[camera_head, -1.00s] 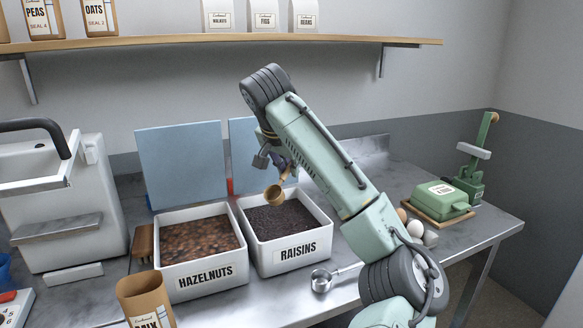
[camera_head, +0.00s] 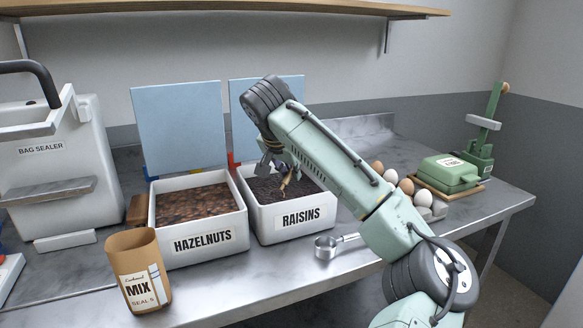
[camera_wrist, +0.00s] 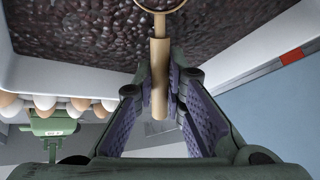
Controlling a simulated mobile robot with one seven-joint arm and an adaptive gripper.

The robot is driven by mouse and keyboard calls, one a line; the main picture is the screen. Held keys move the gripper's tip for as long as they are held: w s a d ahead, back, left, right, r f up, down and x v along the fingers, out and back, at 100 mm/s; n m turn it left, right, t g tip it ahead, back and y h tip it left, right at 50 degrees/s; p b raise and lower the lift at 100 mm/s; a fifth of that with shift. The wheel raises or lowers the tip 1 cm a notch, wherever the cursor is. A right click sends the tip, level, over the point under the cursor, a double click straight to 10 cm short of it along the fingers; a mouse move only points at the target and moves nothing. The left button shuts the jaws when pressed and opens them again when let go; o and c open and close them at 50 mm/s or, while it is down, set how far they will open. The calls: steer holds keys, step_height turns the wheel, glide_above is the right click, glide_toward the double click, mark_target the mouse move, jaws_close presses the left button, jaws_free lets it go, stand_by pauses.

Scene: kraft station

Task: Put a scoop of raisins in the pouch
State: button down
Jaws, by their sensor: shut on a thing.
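A brass-coloured scoop (camera_wrist: 158,80) is gripped by its handle in my gripper (camera_wrist: 166,88). In the wrist view its round bowl is cut off by the top edge, over the dark raisins (camera_wrist: 80,30). In the head view the scoop (camera_head: 284,188) points down inside the white RAISINS bin (camera_head: 301,218); I cannot tell how deep its bowl sits or whether it holds raisins. My gripper is partly hidden behind my arm there. The brown MIX pouch (camera_head: 139,279) stands upright, open at the top, at the front left. Its inside is not clearly visible.
A HAZELNUTS bin (camera_head: 202,240) stands left of the raisins. A metal measuring cup (camera_head: 328,246) lies in front of the raisins bin. Eggs (camera_head: 390,177) and a green box (camera_head: 450,170) are to the right. A bag sealer (camera_head: 60,170) stands left. A shelf (camera_head: 230,10) runs above.

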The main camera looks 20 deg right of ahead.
steer(key=shift+f+b, duration=0.3)
steer(key=shift+f, duration=0.4)
step_height(320, 180, up, 3)
steer(key=p, duration=0.3)
steer(key=shift+w+d+y+p, duration=0.1)
steer(key=shift+y+p, duration=0.2)
steer(key=shift+p, duration=0.1)
steer(key=r+p, duration=0.1)
steer(key=p, duration=0.1)
steer(key=r+g+y+p, duration=0.1)
steer(key=r+p, duration=0.1)
steer(key=p, duration=0.1)
steer(key=shift+w+d, duration=0.15)
steer(key=shift+d, duration=0.05)
step_height(320, 180, up, 2)
steer(key=shift+w+d+r+g+y, duration=0.15)
steer(key=shift+g+y, duration=0.15)
steer(key=shift+y, duration=0.2)
steer(key=shift+w+d+r+m+g+y, duration=0.1)
steer(key=shift+d+r+m+g+y, duration=0.1)
steer(key=shift+r+g+y, duration=0.5)
steer(key=shift+d+r+m+g+y, duration=0.15)
steer(key=shift+r+y, duration=0.25)
steer(key=shift+r, duration=0.7)
